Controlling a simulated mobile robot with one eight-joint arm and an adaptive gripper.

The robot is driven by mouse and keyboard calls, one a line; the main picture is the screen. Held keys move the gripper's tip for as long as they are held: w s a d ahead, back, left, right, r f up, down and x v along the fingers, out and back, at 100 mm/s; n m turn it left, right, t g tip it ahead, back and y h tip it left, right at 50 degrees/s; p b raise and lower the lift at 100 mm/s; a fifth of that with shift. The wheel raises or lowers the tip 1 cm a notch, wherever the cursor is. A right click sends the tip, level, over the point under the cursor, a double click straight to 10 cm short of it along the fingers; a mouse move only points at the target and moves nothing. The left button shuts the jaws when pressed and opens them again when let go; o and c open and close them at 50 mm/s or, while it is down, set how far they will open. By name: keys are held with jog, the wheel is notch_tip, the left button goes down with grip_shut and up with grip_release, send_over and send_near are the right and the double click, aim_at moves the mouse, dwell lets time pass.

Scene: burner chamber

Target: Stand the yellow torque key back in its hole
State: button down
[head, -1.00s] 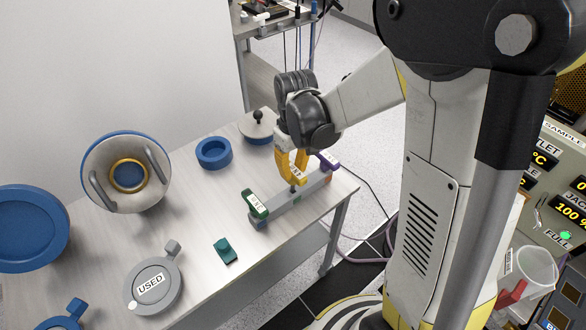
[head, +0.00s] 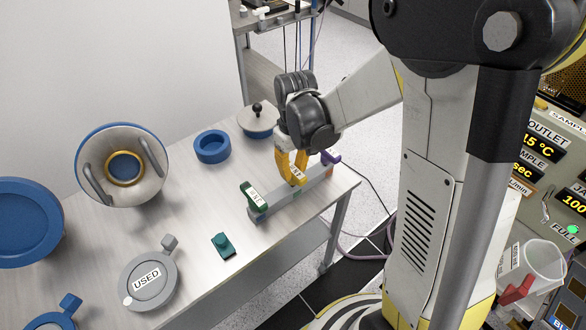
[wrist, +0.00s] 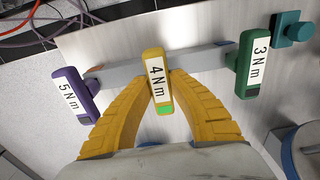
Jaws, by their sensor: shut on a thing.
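The yellow torque key (wrist: 157,80), labelled 4 Nm, is upright at the middle of the grey block (wrist: 208,58), between the purple 5 Nm key (wrist: 76,95) and the green 3 Nm key (wrist: 251,64). My gripper (wrist: 158,82) is shut on the yellow key's handle, one yellow finger on each side. In the head view my gripper (head: 291,170) is low over the middle of the block (head: 270,211). The yellow key's lower end and its hole are hidden, so I cannot tell how deep it sits.
A small teal piece (head: 223,246) lies in front of the block, and a grey disc marked USED (head: 148,284) lies front left. A blue ring (head: 212,147) and a knobbed lid (head: 258,122) are behind. Bare table lies left of the block.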

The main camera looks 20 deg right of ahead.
jog(key=shift+f, duration=0.2)
jog(key=c, duration=1.2)
grip_release()
jog(key=shift+r, duration=0.1)
jog(key=shift+c, duration=0.2)
